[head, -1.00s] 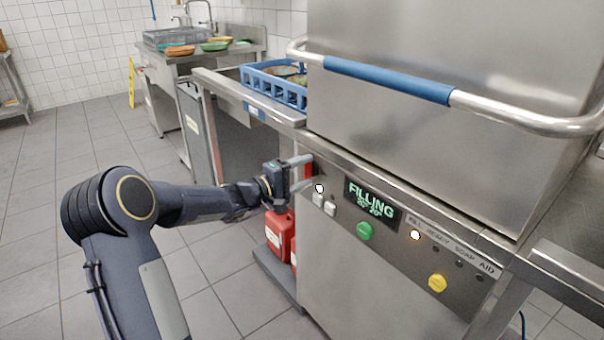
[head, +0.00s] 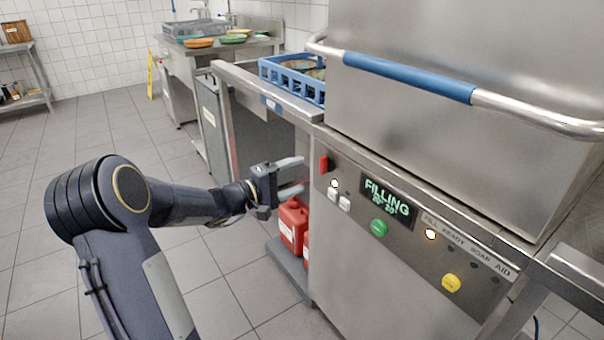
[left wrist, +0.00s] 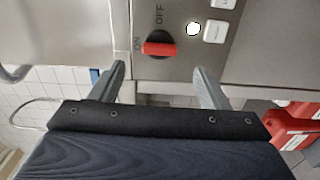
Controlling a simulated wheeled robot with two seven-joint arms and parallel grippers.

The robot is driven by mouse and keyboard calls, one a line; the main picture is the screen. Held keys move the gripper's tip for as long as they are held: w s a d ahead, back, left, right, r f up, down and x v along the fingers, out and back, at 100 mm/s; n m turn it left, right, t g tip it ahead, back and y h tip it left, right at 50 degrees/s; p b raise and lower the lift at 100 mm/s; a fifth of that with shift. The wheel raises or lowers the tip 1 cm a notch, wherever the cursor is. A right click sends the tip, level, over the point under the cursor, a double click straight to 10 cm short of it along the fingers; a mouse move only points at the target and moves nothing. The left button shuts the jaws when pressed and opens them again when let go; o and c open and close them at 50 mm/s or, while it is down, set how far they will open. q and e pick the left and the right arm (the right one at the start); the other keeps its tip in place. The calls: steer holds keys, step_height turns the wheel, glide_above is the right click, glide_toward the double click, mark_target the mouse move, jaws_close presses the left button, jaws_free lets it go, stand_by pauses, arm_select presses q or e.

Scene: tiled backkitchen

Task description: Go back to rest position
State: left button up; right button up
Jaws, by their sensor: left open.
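My left gripper (head: 291,176) is open and empty, just left of the front panel of the steel dishwasher (head: 400,270). The red switch (head: 323,164) on that panel is in front of its fingertips and apart from them. In the left wrist view the red switch (left wrist: 159,49) sits on a black round base beyond the two spread fingers (left wrist: 162,82), with ON and OFF lettering beside it. The panel display (head: 388,202) reads FILLING. My right gripper is in neither view.
Red canisters (head: 292,224) stand on a low shelf below my gripper. A blue rack (head: 292,79) sits on the steel counter behind it. The dishwasher's blue-gripped handle bar (head: 410,78) juts out above. The tiled floor (head: 100,140) on the left is clear.

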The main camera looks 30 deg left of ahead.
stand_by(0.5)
arm_select(q)
steer(key=s+d+r+m+g+h, duration=0.1)
steer(key=s+d+m+g+h, duration=0.1)
steer(key=s+d+m+g, duration=0.5)
steer(key=s+d+r+g+h, duration=0.1)
steer(key=s+d, duration=0.4)
steer(key=d, duration=0.6)
steer(key=s+d+f+m+g+y, duration=0.1)
steer(key=s+f+m+y, duration=0.2)
steer(key=s, duration=0.6)
steer(key=s+d+f+m+g+y, duration=0.1)
steer(key=s+f+m+g+y, duration=0.3)
steer(key=s, duration=0.6)
step_height(320, 180, up, 22)
steer(key=n+t+p, duration=0.2)
steer(key=p, duration=2.1)
steer(key=shift+w+a+h, duration=0.25)
steer(key=shift+h, duration=0.15)
